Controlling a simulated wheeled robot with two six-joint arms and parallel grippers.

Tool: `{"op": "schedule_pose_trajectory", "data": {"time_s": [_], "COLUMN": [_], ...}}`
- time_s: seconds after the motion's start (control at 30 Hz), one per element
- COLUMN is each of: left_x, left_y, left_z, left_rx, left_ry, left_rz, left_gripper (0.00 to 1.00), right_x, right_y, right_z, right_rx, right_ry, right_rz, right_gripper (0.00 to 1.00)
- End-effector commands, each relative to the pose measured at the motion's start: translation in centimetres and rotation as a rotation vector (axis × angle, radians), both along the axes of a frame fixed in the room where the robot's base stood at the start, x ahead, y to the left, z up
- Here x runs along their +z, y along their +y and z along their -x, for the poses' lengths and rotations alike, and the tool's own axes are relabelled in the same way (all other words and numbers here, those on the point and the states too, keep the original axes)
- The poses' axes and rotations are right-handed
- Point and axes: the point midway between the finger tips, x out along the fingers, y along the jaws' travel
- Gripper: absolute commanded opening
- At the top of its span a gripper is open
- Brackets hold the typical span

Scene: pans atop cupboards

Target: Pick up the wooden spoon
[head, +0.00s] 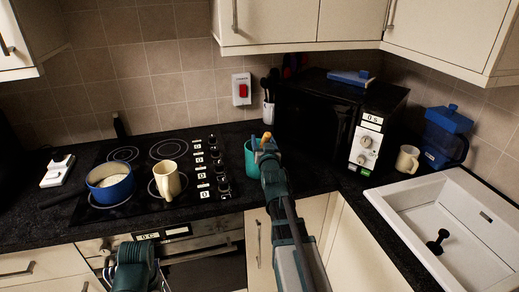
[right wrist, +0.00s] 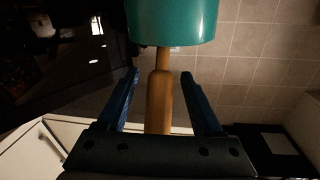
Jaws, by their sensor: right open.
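The wooden spoon stands in a teal pot (head: 249,158) on the dark counter, right of the hob. Only a small light-brown part of the spoon (head: 266,136) shows above my arm in the head view. In the right wrist view the spoon's brown handle (right wrist: 160,100) runs between the fingers, from the teal pot (right wrist: 172,22) toward the palm. My right gripper (right wrist: 160,78) is open, with one blue finger on each side of the handle and visible gaps. In the head view my right arm hides part of the pot. My left gripper is not in view.
A blue pan (head: 110,183) and a cream jug (head: 167,180) stand on the hob at the left. A black microwave (head: 318,118) stands close behind and right of the pot. A white sink (head: 450,235) is at the right. Wall cupboards (head: 290,22) hang above.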

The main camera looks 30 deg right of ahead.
Motion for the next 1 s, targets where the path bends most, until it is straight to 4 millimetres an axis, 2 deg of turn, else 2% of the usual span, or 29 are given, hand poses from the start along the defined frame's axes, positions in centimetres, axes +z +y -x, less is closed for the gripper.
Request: {"op": "schedule_pose_trajectory", "data": {"time_s": [0.03,0.1,0.33,0.7,1.0], "left_x": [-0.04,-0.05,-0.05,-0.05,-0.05], "left_y": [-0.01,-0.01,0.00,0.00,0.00], "left_z": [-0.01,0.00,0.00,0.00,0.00], "left_rx": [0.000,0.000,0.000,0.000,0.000], "left_ry": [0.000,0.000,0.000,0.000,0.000], "left_rz": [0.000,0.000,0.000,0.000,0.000], "left_gripper": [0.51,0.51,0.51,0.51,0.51], "right_x": [-0.05,-0.05,-0.05,-0.05,-0.05], "right_y": [-0.39,-0.59,-0.57,-0.56,-0.55], "right_z": [-0.83,-1.25,-1.21,-1.22,-1.21], "right_rx": [-0.001,-0.001,-0.001,-0.001,-0.001], "right_ry": [0.000,0.000,0.000,0.000,0.000], "right_rz": [0.000,0.000,0.000,0.000,0.000], "right_gripper": [0.68,0.68,0.68,0.01,0.00]}}
